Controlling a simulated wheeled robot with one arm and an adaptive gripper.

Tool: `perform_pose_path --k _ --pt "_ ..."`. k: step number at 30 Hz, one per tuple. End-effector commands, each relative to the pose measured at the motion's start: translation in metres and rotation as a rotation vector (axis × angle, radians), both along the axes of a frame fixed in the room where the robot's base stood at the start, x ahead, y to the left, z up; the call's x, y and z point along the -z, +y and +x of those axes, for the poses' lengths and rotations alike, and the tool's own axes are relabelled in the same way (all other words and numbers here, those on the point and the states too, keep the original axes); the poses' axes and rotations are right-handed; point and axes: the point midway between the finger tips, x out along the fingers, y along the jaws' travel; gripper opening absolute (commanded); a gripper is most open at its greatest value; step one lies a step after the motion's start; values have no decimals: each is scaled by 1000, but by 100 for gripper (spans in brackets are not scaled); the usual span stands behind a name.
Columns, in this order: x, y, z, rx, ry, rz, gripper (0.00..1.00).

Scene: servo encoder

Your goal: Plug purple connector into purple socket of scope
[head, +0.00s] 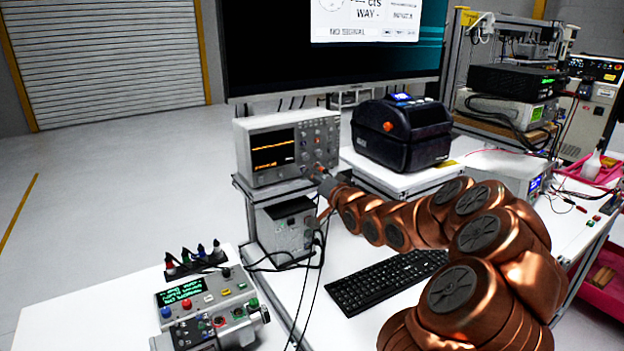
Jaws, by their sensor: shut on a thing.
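The scope (288,144) is a light grey box with an orange trace on its dark screen and knobs on its right side. It stands on a raised shelf at the middle left. My gripper (318,174) is at the lower right of the scope's front panel, against or just in front of it. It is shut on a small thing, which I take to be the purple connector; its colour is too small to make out. The purple socket cannot be told apart and may be hidden behind my gripper. I cannot tell whether the connector is in the socket.
A grey box (285,230) with dark cables sits under the scope. A rack of several coloured-tip connectors (196,262) stands behind a tester with a green display (182,291). A black keyboard (385,282) lies below my arm. A black printer (402,132) stands right of the scope.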

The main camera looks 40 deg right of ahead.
Motion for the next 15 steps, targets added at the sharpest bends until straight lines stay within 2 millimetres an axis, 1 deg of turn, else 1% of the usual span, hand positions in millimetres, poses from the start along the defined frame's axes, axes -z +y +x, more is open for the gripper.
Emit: perform_pose_path --k 11,12,15 --pt "0 0 2 1 -1 0 0" --pt "0 0 2 1 -1 0 18" --pt "0 0 2 1 -1 0 28"
